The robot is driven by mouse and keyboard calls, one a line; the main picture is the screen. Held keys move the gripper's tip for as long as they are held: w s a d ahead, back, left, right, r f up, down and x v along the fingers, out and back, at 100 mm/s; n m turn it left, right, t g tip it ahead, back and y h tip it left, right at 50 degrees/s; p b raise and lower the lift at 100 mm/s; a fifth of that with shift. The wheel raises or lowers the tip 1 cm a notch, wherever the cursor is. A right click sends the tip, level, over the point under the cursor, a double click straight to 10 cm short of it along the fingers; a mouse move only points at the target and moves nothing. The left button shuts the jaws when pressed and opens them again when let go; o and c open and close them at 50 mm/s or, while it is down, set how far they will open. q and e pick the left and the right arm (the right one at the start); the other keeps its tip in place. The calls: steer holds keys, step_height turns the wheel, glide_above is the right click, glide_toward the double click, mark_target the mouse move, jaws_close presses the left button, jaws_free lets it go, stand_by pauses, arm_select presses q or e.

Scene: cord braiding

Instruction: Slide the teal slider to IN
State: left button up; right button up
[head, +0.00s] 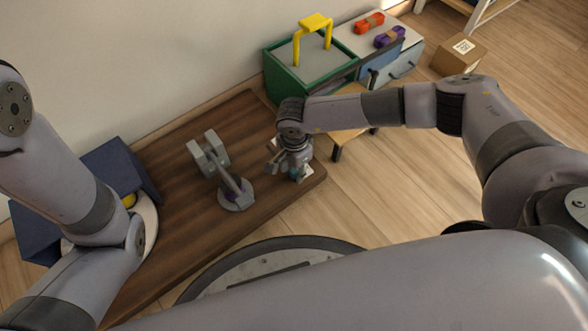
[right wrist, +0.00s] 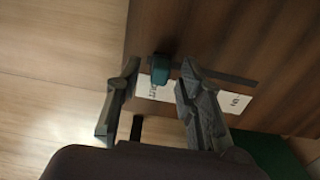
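The teal slider (right wrist: 161,68) is a small block at the left part of a dark slot (right wrist: 222,76) in the brown wooden table. Beside the slot, a white label on the right (right wrist: 235,102) seems to read IN upside down. Another label (right wrist: 153,89) near the slider is partly hidden and unclear. My right gripper (right wrist: 160,66) is open, one finger on each side of the slider, with visible gaps. In the head view my right gripper (head: 284,160) is low over the table's right end and largely hides the slider. My left gripper is out of view.
A grey stand with a tilted post (head: 234,190) is on the table (head: 180,200), left of my right gripper. A dark blue box (head: 115,165) stands at left. A green box (head: 310,84) with a yellow handle (head: 314,24) stands behind.

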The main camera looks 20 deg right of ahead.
jaws_close()
stand_by(0.4)
stand_by(0.4)
